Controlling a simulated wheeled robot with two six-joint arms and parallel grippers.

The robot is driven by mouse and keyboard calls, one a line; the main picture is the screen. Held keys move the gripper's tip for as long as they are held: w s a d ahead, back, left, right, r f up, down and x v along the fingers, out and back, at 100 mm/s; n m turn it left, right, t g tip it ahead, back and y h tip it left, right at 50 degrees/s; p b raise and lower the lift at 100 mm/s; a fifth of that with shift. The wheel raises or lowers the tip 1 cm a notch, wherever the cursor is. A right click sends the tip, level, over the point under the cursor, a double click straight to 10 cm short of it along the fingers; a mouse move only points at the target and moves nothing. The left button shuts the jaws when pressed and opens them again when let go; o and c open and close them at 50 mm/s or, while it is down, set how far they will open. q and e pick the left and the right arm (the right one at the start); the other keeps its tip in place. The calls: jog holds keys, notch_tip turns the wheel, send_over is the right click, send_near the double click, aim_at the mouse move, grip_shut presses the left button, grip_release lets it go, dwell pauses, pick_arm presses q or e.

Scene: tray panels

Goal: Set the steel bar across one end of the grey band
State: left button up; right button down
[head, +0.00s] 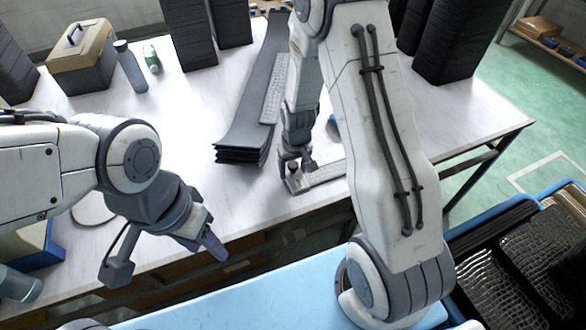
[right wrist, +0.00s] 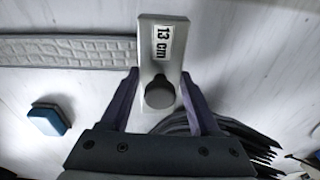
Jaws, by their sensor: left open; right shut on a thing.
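The steel bar (right wrist: 147,52) is a flat plate with a "13 cm" label and a black knob. My right gripper (right wrist: 160,92) is shut on it, one finger on each side of the knob. In the head view the bar (head: 295,183) is low at the table, under my right gripper (head: 297,165). The grey band (right wrist: 70,49) is textured and runs crosswise to the bar, meeting its left edge in the wrist view. No band shows beyond the bar's other side. Whether they touch is unclear. My right arm hides part of the band (head: 325,172). My left gripper (head: 208,242) is open and empty near the front table edge.
A stack of dark sheets (head: 240,135) with a pale textured strip (head: 273,90) beside it lies behind the bar. A blue block (right wrist: 47,120) lies near the band. A toolbox (head: 82,55), bottle (head: 130,66) and black stacks (head: 188,35) stand at the back.

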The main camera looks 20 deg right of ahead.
dwell(0.5)
jog(key=shift+f, duration=0.1)
dwell(0.3)
jog(key=shift+f+b, duration=0.95)
jog(key=shift+f, duration=0.15)
jog(key=shift+f+b, duration=0.3)
jog(key=shift+f, duration=0.1)
dwell(0.4)
jog(key=shift+c, duration=0.2)
grip_release()
jog(key=shift+s, duration=0.1)
